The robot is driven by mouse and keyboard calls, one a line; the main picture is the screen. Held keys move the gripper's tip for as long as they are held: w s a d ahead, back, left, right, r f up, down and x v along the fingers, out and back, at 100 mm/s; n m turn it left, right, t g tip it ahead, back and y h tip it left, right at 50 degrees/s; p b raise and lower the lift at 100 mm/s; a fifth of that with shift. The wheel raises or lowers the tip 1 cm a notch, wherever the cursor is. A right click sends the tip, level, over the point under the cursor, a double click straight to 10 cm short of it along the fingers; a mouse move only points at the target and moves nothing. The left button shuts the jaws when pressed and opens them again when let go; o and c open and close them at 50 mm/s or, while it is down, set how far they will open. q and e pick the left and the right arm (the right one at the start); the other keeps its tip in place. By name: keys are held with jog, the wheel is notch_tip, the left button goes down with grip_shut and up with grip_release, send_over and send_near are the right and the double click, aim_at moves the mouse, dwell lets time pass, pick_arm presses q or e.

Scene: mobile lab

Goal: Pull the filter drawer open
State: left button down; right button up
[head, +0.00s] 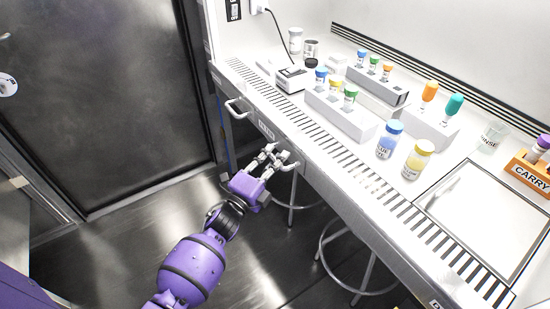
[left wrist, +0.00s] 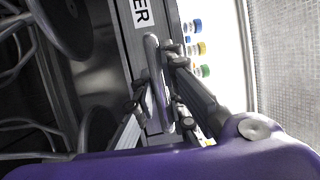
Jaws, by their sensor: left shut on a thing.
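The filter drawer's label (head: 266,130) shows on the bench front in the head view, partly readable. In the left wrist view the end of a label reading "ER" (left wrist: 140,14) stands on the drawer front. My left gripper (head: 280,158) is at the drawer front, just below and right of the label. In the left wrist view its fingers (left wrist: 160,95) are closed around the bar handle (left wrist: 151,60). The handle is largely hidden by the fingers in the head view. The drawer front looks about flush with the bench front. My right gripper is not in view.
Another handle (head: 237,108) sits on the bench front to the left. Stools (head: 345,250) stand under the bench. Vial racks (head: 340,112), a blue-capped jar (head: 389,140) and a yellow jar (head: 417,160) stand on the bench. The floor before the bench is clear on the left.

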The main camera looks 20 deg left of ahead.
pick_arm(q)
jog(key=s+a+p, duration=0.1)
jog(key=s+a, duration=1)
jog(key=s, duration=0.4)
jog(key=shift+a+f+p, duration=0.15)
jog(key=shift+a+p, duration=0.15)
jog(key=c, duration=1.8)
grip_release()
jog(key=v, duration=1.2)
